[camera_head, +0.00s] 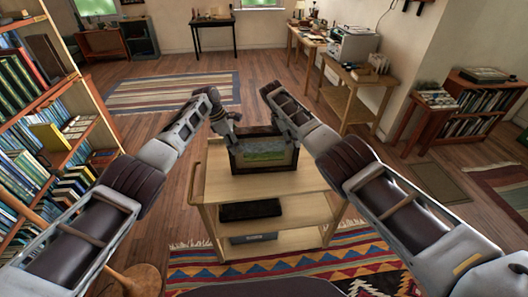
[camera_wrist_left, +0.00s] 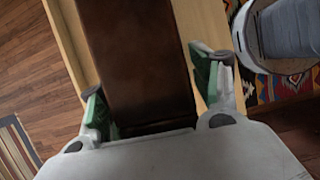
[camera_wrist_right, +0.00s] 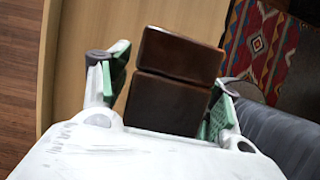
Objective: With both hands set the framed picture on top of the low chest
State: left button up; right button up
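The framed picture (camera_head: 263,151), a dark brown frame around a green landscape, stands upright on the top of a light wooden cart (camera_head: 222,185). My left gripper (camera_head: 231,137) is at its left side and my right gripper (camera_head: 296,138) at its right side. In the left wrist view the brown frame (camera_wrist_left: 145,55) lies between spread fingers with green pads. In the right wrist view the frame (camera_wrist_right: 165,100) also lies between spread fingers, with narrow gaps. I cannot tell for sure which furniture is the low chest; a low brown piece (camera_head: 103,43) stands at the back left.
The cart's lower shelves hold a black box (camera_head: 250,210) and a grey box (camera_head: 253,238). A full bookcase (camera_head: 40,110) is on the left, a wooden side table (camera_head: 350,98) at the right. A patterned rug (camera_head: 300,264) lies below the cart.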

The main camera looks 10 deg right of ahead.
aim_at(235, 130)
pick_arm(q)
grip_shut()
pick_arm(e)
grip_shut()
pick_arm(q)
jog(key=shift+r, duration=0.25)
pick_arm(e)
jog(key=shift+r, duration=0.3)
